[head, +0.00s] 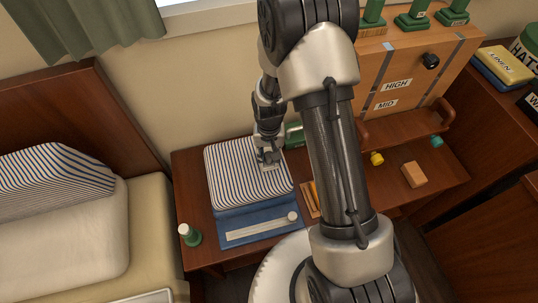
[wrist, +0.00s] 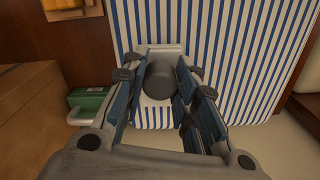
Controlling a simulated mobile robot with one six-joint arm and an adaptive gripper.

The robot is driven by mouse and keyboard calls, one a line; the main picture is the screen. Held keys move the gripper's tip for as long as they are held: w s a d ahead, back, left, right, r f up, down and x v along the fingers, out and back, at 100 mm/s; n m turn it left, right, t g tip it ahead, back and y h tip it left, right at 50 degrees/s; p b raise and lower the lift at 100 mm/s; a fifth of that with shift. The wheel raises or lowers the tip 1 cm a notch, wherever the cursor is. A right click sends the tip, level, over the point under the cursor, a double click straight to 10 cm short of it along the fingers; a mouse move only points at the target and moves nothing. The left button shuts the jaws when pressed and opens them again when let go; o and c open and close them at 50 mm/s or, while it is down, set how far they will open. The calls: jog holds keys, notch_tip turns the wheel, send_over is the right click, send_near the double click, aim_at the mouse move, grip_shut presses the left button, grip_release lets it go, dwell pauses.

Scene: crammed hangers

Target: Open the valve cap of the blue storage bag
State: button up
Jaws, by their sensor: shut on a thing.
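The storage bag (head: 228,165) is a plump blue-and-white striped block on the wooden table, with a flat blue part (head: 232,220) showing in front of it. In the wrist view its striped face (wrist: 230,45) fills the upper right. A dark grey round cap (wrist: 159,80) stands on a pale square patch (wrist: 165,48) on that face. My gripper (wrist: 160,88) has its fingers on both sides of the cap and is shut on it. In the head view my gripper (head: 268,157) is at the bag's right part; the cap is hidden there.
A green bottle with a white top (head: 190,235) stands left of the bag. A wooden cabinet marked HIGH and MID (head: 410,75) stands right. A yellow item (head: 376,158) and a wooden block (head: 414,174) lie on the table. A striped pillow (head: 55,170) lies on the bed.

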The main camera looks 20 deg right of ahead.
grip_shut()
